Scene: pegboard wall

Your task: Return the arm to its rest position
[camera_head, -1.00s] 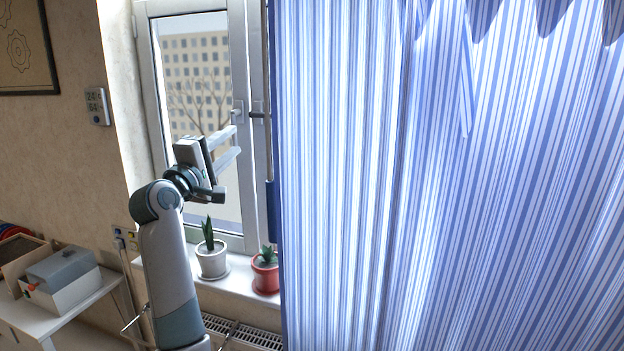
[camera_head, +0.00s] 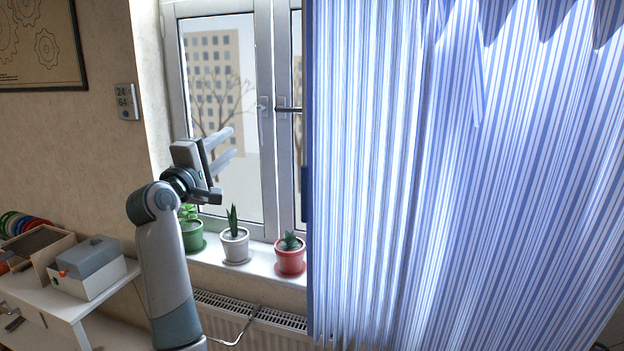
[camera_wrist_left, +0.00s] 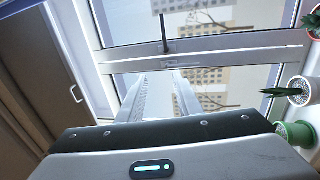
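My left arm rises in the head view in front of the window (camera_head: 222,100). My left gripper (camera_head: 222,152) is open and empty, its two fingers apart and pointing right. The window handle (camera_head: 288,109) is up and to the right of the fingertips, apart from them. In the left wrist view my left gripper (camera_wrist_left: 160,85) shows two separated fingers with only the window behind them. A dark handle (camera_wrist_left: 164,34) on the frame lies beyond the fingertips. My right gripper is not in view.
A blue striped curtain (camera_head: 400,180) covers the right side. A green pot (camera_head: 192,237), white pot (camera_head: 235,246) and red pot (camera_head: 289,257) stand on the sill. A grey-lidded box (camera_head: 88,268) sits on a white table (camera_head: 75,312) at left. A radiator (camera_head: 250,318) is below.

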